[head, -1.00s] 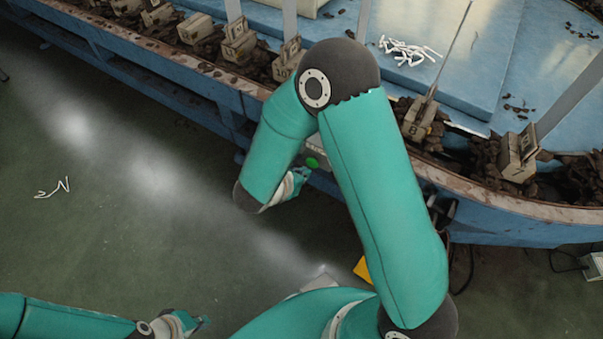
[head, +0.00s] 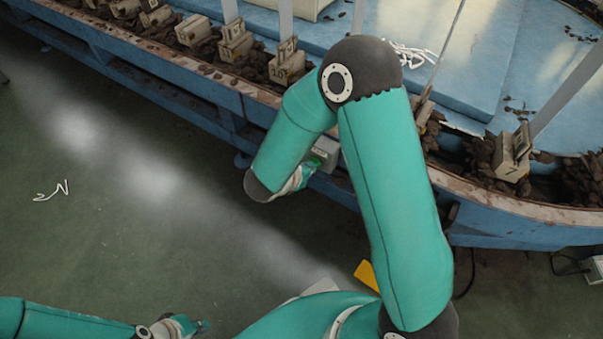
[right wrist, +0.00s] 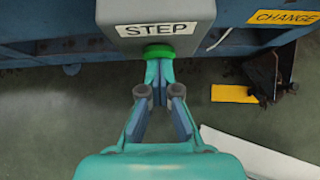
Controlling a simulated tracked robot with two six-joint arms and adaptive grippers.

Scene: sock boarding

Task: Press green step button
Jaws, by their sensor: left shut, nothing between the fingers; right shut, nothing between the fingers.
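The green step button (right wrist: 158,53) shows in the right wrist view as a green rim under a grey box (right wrist: 124,14) with a white STEP label (right wrist: 157,30). My right gripper (right wrist: 158,66) is shut and empty, and its fingertips are at the button, seemingly touching it. The fingertips cover part of the button. My left gripper (head: 203,327) is shut and empty at the bottom left, far from the box.
A blue machine bench (head: 225,88) carries numbered blocks (head: 288,64) along its edge. A yellow CHANGE label (right wrist: 284,17) is right of the step box. A yellow item (head: 366,274) lies on the green floor below. The floor at left is mostly clear.

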